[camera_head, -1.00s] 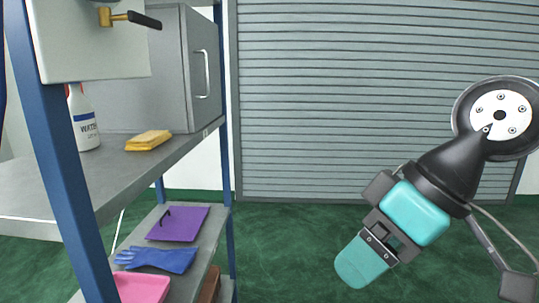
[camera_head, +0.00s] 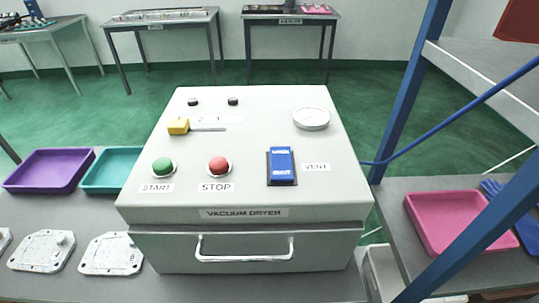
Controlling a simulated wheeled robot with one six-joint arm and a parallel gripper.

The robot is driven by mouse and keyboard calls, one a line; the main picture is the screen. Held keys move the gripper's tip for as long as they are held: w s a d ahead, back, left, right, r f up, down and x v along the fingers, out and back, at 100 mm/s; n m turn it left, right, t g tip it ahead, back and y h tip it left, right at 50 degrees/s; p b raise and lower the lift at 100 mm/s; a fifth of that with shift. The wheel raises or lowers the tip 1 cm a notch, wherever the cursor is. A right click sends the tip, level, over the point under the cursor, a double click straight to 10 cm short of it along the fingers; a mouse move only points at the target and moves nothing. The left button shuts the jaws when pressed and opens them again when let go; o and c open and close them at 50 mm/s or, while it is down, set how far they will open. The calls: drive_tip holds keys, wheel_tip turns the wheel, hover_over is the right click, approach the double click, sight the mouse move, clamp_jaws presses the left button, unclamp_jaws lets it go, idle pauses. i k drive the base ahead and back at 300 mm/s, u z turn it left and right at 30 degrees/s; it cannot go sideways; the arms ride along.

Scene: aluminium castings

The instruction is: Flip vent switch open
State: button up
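The vent switch (camera_head: 281,167) is a blue rocker on a dark base on the sloped top of the white vacuum dryer (camera_head: 330,190), just left of the VENT label (camera_head: 316,167). I cannot tell from here which way the rocker is set. A green START button (camera_head: 163,167) and a red STOP button (camera_head: 219,167) sit to its left. A yellow lever (camera_head: 179,127) and a round gauge (camera_head: 311,118) are farther back on the panel. My gripper is not in view now.
The dryer's front has a drawer handle (camera_head: 245,249). Purple (camera_head: 48,171) and teal (camera_head: 112,170) trays and metal castings lie left.

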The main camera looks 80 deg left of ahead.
sight(281, 159)
drive_tip(key=u, duration=2.25)
